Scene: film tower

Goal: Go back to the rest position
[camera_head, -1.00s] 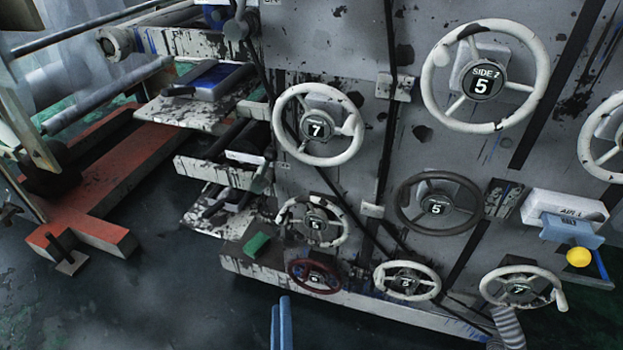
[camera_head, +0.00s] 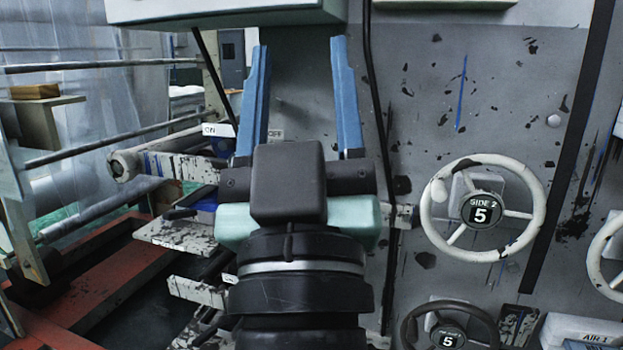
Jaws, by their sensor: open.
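My gripper (camera_head: 305,98) is raised in front of the grey machine panel (camera_head: 460,90), left of the picture's middle. Its two blue fingers point up and stand wide apart, with nothing between them. My wrist and arm fill the lower middle of the picture and hide part of the panel and some of its wheels. A white handwheel marked "SIDE 2 5" (camera_head: 481,208) is on the panel to the right of my gripper, apart from it. A darker handwheel (camera_head: 450,330) shows below it, cut off by the bottom edge.
A white box edge (camera_head: 225,12) overhangs at the top, just above the fingertips. Rollers and rails (camera_head: 120,140) stand at the left over a red frame (camera_head: 110,285). Another white wheel (camera_head: 605,250) is cut off at the right edge. An "AIR 1" box (camera_head: 580,332) is at bottom right.

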